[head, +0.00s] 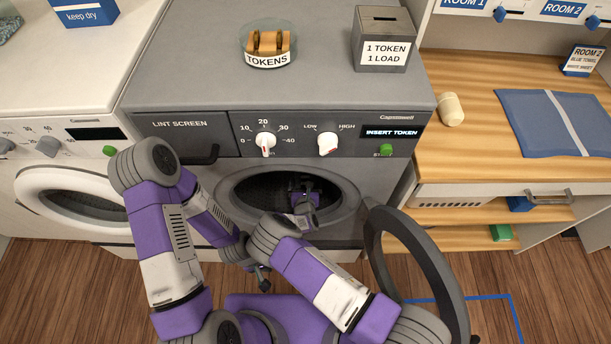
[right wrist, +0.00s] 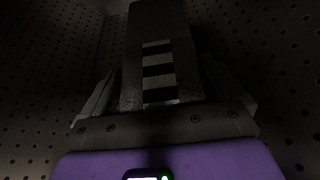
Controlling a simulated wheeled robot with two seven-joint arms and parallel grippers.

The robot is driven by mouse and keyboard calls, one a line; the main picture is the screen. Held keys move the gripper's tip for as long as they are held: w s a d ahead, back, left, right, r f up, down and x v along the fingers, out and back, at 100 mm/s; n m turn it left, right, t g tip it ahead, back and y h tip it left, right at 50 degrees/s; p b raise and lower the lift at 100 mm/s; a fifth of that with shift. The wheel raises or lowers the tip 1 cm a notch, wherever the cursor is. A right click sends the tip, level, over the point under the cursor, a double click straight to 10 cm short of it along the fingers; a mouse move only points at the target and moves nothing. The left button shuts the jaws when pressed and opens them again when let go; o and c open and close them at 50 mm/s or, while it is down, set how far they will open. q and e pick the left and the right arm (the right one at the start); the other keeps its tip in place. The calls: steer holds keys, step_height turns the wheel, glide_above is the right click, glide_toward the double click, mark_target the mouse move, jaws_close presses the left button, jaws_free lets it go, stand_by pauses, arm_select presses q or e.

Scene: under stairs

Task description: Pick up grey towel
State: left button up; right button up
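No grey towel can be made out in either view. The grey dryer (head: 180,145) stands ahead with its round door (head: 375,250) swung open to the right. My right gripper (head: 303,188) is inside the dark drum opening. In the right wrist view, perforated drum walls (right wrist: 60,60) surround it, and the dark finger parts (right wrist: 160,70) fill the middle. It is too dark to tell whether the fingers are apart or hold cloth. My left gripper (head: 263,280) hangs low in front of the dryer, small and partly hidden by my arm; its opening is unclear.
A tokens bowl (head: 268,45) and a grey token box (head: 383,38) stand on the dryer. A white washer (head: 70,165) is at left. At right, a wooden counter (head: 465,85) bears a folded blue towel (head: 540,125) and a cream roll (head: 451,109). Its drawer (head: 480,195) is below.

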steer(key=c, duration=0.3)
steer(key=shift+r, duration=0.1)
step_height(320, 180, up, 10)
steer(key=p, duration=0.4)
